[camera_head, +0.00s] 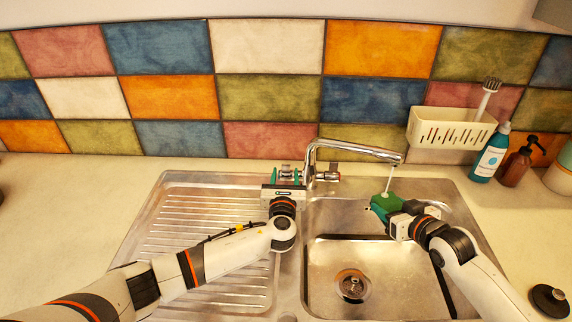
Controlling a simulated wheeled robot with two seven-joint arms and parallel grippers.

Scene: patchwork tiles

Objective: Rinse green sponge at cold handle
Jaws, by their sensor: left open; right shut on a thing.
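The green sponge (384,204) is held over the sink basin (325,258), under the spout of the faucet (350,146). A thin stream of water (388,180) falls from the spout onto it. My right gripper (393,211) is shut on the sponge. My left gripper (288,178) is open at the handle on the left side of the faucet (287,170), with its fingers on either side of it. I cannot tell whether they touch it. Another handle (333,175) sits on the right side of the faucet.
A ribbed drainboard (190,225) lies left of the basin. A white caddy (450,130) with a brush (488,95) is on the wall at right. A teal bottle (490,155), a brown bottle (517,165) and a black stopper (548,299) stand on the counter.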

